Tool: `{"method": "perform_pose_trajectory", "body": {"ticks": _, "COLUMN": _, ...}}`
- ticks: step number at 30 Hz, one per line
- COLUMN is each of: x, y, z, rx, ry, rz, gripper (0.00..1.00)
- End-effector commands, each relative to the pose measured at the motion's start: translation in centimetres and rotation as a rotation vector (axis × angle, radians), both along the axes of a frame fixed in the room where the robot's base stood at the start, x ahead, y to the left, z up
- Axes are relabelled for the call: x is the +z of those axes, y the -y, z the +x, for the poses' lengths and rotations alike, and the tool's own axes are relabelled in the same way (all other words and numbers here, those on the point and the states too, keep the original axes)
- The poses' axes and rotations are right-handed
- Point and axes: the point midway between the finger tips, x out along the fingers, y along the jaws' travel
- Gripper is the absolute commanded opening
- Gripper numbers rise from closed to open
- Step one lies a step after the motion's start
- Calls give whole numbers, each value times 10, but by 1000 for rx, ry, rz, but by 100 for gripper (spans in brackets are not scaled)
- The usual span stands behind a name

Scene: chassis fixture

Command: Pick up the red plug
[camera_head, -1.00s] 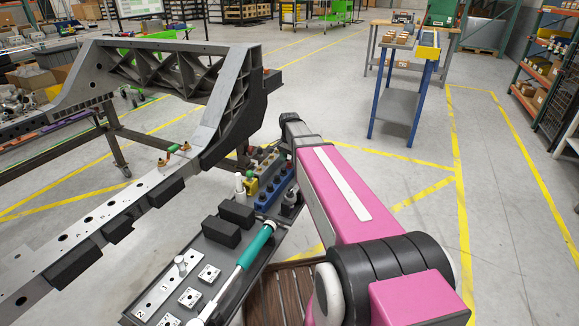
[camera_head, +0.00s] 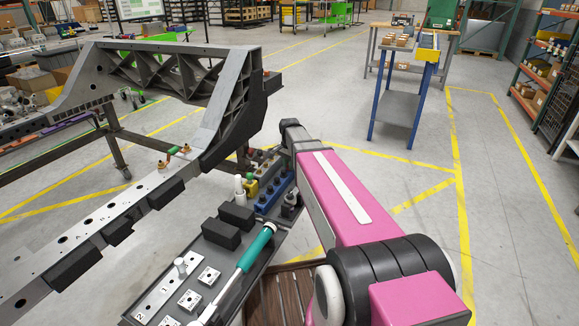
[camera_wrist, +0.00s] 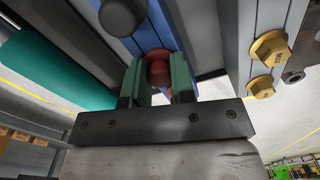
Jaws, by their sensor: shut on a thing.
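The red plug (camera_wrist: 158,72) shows in the wrist view between the two green fingers of my gripper (camera_wrist: 160,82). The fingers are shut on it. Behind it lies a blue strip with a channel (camera_wrist: 150,32), and I cannot tell whether the plug is still seated there. In the head view my arm hides the red plug and the gripper fingers. The blue block (camera_head: 272,194) with several dark plugs stands on the tray, to the left of my arm.
The tray (camera_head: 262,262) also bears a teal-handled tool (camera_head: 254,248), black blocks (camera_head: 222,232) and white square plates (camera_head: 190,299). A grey chassis rail (camera_head: 110,222) with brass fittings runs along the left. Open floor lies to the right.

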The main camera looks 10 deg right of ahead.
Motion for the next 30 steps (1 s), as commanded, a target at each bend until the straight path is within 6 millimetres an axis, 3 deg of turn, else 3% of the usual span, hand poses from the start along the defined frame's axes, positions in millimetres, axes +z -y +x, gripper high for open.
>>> {"method": "perform_pose_trajectory", "body": {"ticks": 5, "x": 11, "y": 0, "z": 0, "rx": 0, "ry": 1, "rz": 0, "gripper": 0}}
{"method": "perform_pose_trajectory", "body": {"ticks": 11, "x": 38, "y": 0, "z": 0, "rx": 0, "ry": 3, "rz": 0, "gripper": 0}}
{"method": "perform_pose_trajectory", "body": {"ticks": 21, "x": 81, "y": -53, "z": -50, "rx": 4, "ry": 1, "rz": 0, "gripper": 0}}
{"method": "perform_pose_trajectory", "body": {"ticks": 30, "x": 105, "y": -82, "z": -74, "rx": 0, "ry": 0, "rz": 0, "gripper": 0}}
